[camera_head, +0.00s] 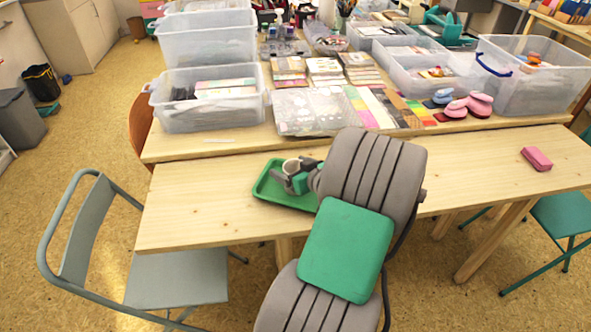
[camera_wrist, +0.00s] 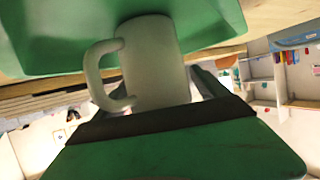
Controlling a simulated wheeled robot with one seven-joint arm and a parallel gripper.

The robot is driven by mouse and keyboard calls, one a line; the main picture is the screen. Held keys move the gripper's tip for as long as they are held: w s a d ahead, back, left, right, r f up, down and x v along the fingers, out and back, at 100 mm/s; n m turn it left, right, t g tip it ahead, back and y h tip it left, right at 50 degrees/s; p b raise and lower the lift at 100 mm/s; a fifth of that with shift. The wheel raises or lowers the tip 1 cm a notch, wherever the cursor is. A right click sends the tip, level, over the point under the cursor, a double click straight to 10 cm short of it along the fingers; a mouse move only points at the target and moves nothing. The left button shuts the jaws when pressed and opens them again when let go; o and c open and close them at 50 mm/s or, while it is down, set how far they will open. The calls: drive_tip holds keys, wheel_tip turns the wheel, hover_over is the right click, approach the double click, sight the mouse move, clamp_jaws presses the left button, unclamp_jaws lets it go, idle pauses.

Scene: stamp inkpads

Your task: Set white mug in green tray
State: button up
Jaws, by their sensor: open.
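The white mug (camera_head: 291,165) stands in the green tray (camera_head: 266,188) on the near wooden table, partly hidden by my gripper (camera_head: 296,178). In the wrist view, which appears turned over, the mug (camera_wrist: 153,60) is close in front of my gripper, with its handle to the left. Its base meets the green tray (camera_wrist: 60,35) at the top of that picture. My gripper is open and right at the mug. A finger shows beside or behind the mug's right side; whether the fingers touch it is hidden.
A pink block (camera_head: 537,158) lies at the table's right end. Clear bins (camera_head: 208,104) and stacked pads crowd the table behind. A grey-green chair (camera_head: 80,235) stands at the near left. The near table's left part is bare.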

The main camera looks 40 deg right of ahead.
drive_tip(key=v, duration=1.2)
drive_tip(key=shift+a, duration=0.1)
